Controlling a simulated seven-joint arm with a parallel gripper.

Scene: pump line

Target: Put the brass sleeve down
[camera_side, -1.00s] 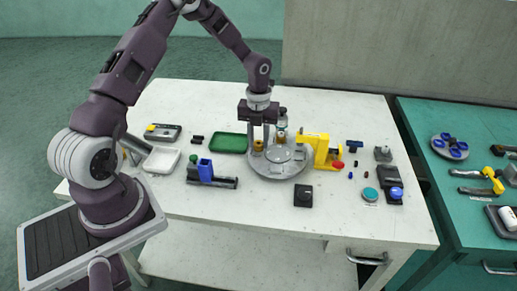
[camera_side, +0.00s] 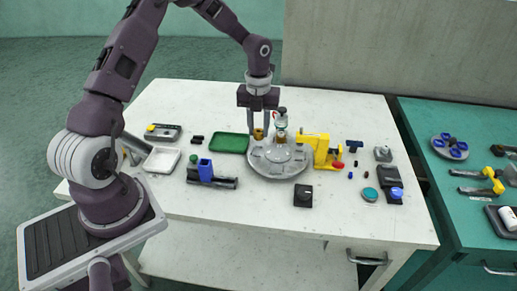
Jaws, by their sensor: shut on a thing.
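The brass sleeve (camera_side: 258,134) is a small gold-coloured piece at the left rear part of the round grey turntable (camera_side: 268,171). My gripper (camera_side: 260,132) points straight down, with its fingers shut on the sleeve. The sleeve appears to be held above the turntable; the exact gap below it cannot be told from here. A clear bottle-like piece with a brownish base (camera_side: 281,129) stands just to the right of my gripper, over the turntable.
A yellow press with a red knob (camera_side: 322,150) stands close on the turntable's right. A green tray (camera_side: 230,143) lies to its left, and a blue block on a dark base (camera_side: 206,170) at the front left. A black box (camera_side: 303,194) lies in front. Bare table lies at the back left.

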